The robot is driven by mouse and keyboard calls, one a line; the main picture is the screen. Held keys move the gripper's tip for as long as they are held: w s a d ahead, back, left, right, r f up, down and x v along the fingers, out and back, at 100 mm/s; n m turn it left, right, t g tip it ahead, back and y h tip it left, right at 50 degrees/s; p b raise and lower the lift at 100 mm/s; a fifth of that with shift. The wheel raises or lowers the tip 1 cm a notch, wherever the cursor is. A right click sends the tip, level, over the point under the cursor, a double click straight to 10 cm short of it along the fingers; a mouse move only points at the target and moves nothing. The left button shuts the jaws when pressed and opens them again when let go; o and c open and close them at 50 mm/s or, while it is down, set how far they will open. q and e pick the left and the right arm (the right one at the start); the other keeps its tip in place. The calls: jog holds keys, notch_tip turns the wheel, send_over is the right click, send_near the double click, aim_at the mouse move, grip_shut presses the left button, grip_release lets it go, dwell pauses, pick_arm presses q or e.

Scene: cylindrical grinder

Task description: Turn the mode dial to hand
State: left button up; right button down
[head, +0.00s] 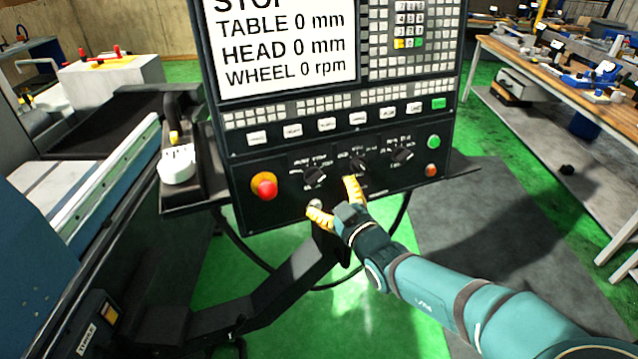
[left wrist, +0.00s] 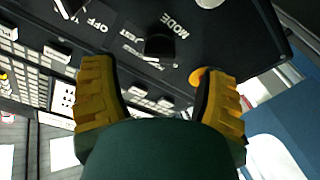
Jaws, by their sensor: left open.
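The mode dial (head: 315,175) is a dark knob on the lower part of the black control panel, the leftmost of three dials. In the left wrist view, the mode dial (left wrist: 160,45) sits beside the white word MODE. Its setting is too unclear to read. My left gripper (head: 335,202) is open and empty, with yellow fingers, just below and in front of the dials. In the left wrist view, the left gripper (left wrist: 160,70) has its fingers spread to either side of the dial, which lies beyond the fingertips. No contact shows. My right gripper is not in view.
A red emergency stop button (head: 265,186) on a yellow base is left of the dial. Two more dials, a middle one (head: 357,163) and a right one (head: 402,153), sit to the right. A small round knob (head: 315,204) is below, near a fingertip.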

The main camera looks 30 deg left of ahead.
aim_at(318, 183)
pick_arm(q)
jog(key=x, duration=0.6)
jog(key=c, duration=1.2)
